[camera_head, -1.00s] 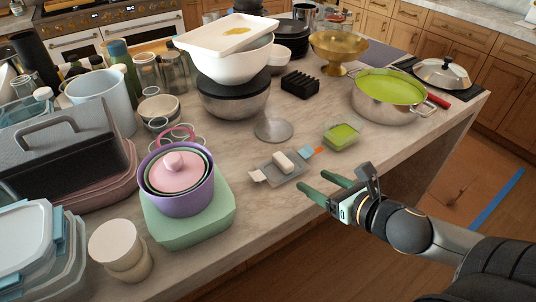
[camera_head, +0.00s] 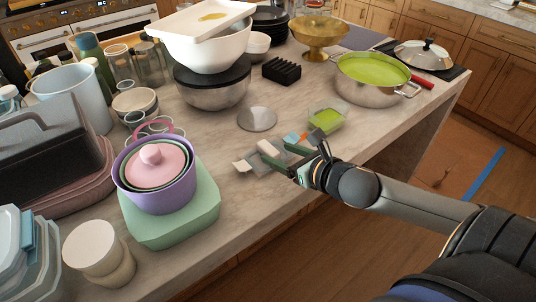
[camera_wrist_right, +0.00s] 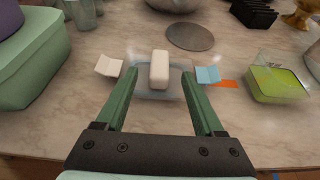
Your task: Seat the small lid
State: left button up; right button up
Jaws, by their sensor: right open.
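A small, flat, see-through grey lid (camera_head: 257,165) lies on the marble counter with a white block (camera_wrist_right: 160,69) standing up from its middle like a handle. It also shows in the right wrist view (camera_wrist_right: 146,93). A white flap (camera_wrist_right: 109,66) is at its left side and a light blue flap (camera_wrist_right: 207,74) at its right. My right gripper (camera_head: 277,152) is open and low at the lid, its green fingers (camera_wrist_right: 160,74) on either side of the white block with gaps. A clear box with green contents (camera_head: 325,121) stands to the right. My left gripper is out of view.
An orange piece (camera_wrist_right: 228,84) lies beside the blue flap. A flat grey disc (camera_head: 257,118) lies behind the lid. A purple pot (camera_head: 160,190) stands on a green box (camera_head: 180,222) to the left. A steel pan (camera_head: 365,91) stands at the back right. The front counter edge is close.

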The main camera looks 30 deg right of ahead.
aim_at(269, 147)
jog(key=shift+r+x, duration=0.15)
jog(key=shift+x, duration=0.85)
jog(key=shift+r+x, duration=0.15)
jog(key=shift+x, duration=1.65)
grip_shut()
